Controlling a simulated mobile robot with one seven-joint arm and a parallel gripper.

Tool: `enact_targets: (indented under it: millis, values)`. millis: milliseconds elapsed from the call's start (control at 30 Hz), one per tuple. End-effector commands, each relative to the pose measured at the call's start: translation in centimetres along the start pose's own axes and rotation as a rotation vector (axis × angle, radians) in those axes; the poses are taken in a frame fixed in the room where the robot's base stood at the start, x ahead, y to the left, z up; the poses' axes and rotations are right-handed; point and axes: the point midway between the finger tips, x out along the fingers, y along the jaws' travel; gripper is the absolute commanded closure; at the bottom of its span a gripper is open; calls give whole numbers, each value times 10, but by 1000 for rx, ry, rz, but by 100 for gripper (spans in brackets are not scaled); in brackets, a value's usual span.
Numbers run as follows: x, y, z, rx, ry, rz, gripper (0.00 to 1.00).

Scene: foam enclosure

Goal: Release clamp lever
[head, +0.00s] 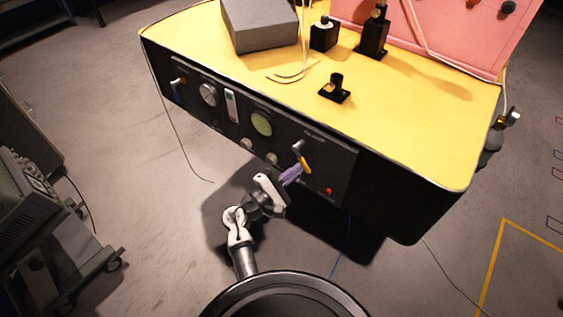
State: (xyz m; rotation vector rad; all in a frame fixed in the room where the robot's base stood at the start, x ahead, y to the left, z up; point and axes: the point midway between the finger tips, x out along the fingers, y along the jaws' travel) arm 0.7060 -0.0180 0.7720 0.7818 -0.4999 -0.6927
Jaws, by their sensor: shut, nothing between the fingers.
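The clamp lever appears to be the small lever with a yellow-orange handle (305,164) and a grey upper part on the right half of the dark front panel (335,165). A pale label above it is too small to read. My gripper (292,174), with purplish fingers, is shut and empty. It is just left of and below the yellow-orange handle, in front of the panel. I cannot tell whether the fingers touch the lever. The fingers hide part of the panel behind them.
The yellow bench top (420,120) carries a grey box (259,25) and black fixtures (335,88). A cart with equipment (60,240) stands left; floor between is clear.

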Motion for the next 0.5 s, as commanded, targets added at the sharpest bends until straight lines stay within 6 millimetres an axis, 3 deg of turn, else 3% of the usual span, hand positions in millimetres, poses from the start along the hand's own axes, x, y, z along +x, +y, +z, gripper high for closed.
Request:
enact_targets:
  millis: [500]
  values:
    - [8, -4, 30, 11, -2, -2, 100]
